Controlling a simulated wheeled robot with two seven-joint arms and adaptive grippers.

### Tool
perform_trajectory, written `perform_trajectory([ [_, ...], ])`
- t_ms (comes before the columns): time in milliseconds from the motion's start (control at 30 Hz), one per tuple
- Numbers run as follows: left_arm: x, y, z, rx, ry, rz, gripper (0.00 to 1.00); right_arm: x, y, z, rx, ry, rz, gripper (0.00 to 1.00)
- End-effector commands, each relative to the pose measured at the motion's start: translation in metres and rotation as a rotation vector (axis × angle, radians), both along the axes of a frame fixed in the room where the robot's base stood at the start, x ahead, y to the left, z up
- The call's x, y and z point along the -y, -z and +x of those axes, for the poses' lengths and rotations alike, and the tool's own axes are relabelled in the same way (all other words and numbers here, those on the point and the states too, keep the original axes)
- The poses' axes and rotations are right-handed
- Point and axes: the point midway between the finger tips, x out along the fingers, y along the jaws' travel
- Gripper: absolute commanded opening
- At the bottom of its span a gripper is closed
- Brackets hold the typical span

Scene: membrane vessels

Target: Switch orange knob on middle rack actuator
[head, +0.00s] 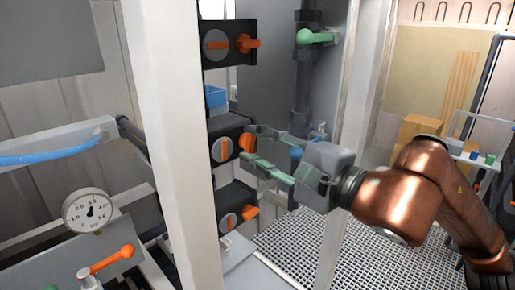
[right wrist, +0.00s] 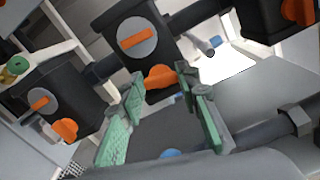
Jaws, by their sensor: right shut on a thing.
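The middle rack actuator (head: 218,132) is a black box with a round grey face and an orange indicator bar, upright in the head view. Its orange knob (head: 246,141) sticks out on the right side. My right gripper (head: 248,146) reaches in from the right with its green fingers around this knob. In the right wrist view the orange knob (right wrist: 160,77) sits between the fingertips, below the actuator's round face (right wrist: 138,37). The fingers are shut on the knob. My left gripper does not show.
A similar upper actuator (head: 228,48) has a horizontal bar, and a lower one (head: 222,207) has an upright, slightly tilted bar. A white post (head: 170,120) stands left of them. A green-handled valve (head: 318,38) is on a pipe behind. A gauge (head: 88,211) is at left.

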Motion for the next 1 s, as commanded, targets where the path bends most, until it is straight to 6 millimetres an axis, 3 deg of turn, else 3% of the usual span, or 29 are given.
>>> perform_trajectory([
  [767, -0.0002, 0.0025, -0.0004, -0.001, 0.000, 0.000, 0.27, -0.0001, 0.0010, -0.0001, 0.072, 0.000, -0.074, 0.06],
  [800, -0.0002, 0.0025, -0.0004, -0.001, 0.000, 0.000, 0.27, -0.0001, 0.0010, -0.0001, 0.072, 0.000, -0.074, 0.32],
  [1000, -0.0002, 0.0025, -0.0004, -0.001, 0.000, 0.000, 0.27, -0.0001, 0.0009, -0.0001, 0.071, 0.000, -0.073, 0.46],
])
